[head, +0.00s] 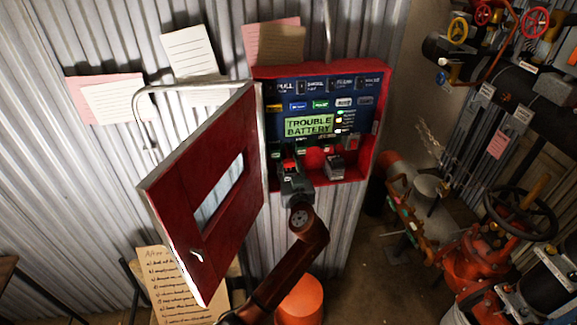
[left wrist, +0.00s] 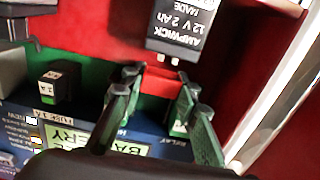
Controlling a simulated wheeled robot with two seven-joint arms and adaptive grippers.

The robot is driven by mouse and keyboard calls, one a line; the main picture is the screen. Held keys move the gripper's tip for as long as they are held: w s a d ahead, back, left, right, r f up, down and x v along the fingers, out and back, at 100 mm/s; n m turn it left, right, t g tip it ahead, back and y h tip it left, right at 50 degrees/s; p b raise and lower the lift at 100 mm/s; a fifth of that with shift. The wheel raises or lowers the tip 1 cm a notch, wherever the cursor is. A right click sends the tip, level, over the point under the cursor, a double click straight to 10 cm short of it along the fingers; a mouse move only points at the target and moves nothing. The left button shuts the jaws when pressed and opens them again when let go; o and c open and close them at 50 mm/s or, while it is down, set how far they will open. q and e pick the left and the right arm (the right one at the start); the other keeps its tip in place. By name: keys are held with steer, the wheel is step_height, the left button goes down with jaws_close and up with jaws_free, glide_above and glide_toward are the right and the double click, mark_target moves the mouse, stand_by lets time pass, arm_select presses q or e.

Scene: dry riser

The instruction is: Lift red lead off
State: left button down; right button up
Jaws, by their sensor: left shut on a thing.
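The red lead (left wrist: 160,82) shows as a red piece between the fingers of my left gripper (left wrist: 158,100) in the left wrist view. In the head view my left gripper (head: 289,168) is inside the open panel, with red at its fingertips. It is shut on the red lead. A dark battery (left wrist: 180,28) with white lettering stands close by, upside down in the wrist view, two small pale terminals on its near edge. In the head view the battery (head: 335,168) is right of the gripper. I cannot tell whether the lead touches a terminal. My right gripper is out of view.
The red panel box (head: 380,130) is on the corrugated wall, its display reading TROUBLE BATTERY (head: 309,127). Its red door (head: 165,205) stands open at the left. A rounded red thing (head: 314,157) sits between gripper and battery. Pipes and a valve wheel (head: 520,212) stand at right.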

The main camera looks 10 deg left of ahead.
arm_select(q)
steer(key=shift+r, duration=0.25)
steer(key=c, duration=1.8)
jaws_free()
steer(key=shift+o, duration=1.1)
steer(key=shift+f, duration=0.1)
steer(key=v, duration=1.2)
